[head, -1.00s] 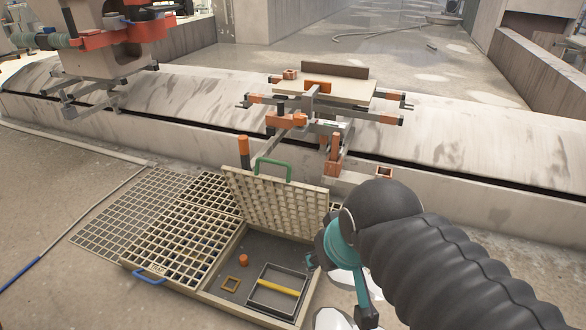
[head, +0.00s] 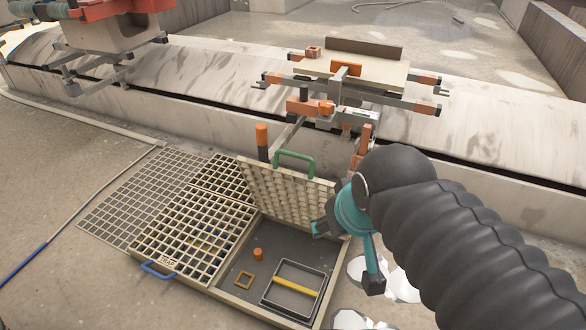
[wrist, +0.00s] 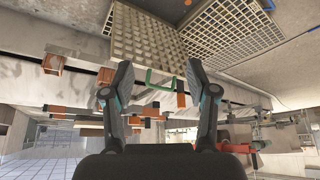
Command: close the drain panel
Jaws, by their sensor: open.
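The drain panel (head: 285,196) is a beige grid flap with a green handle (head: 296,158) on its top edge. It stands raised and leaning back behind an open pit (head: 262,240). My gripper (head: 345,256) is at the panel's right side in the head view, partly in front of its right edge. In the wrist view, the panel (wrist: 148,44) appears inverted beyond my gripper (wrist: 158,74). The green handle (wrist: 161,84) appears between the open fingers, which hold nothing. The gap to the handle cannot be judged.
A grate with a blue handle (head: 157,270) lies flat at left. An orange-topped post (head: 262,142) and carousel arm (head: 330,108) stand behind the panel.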

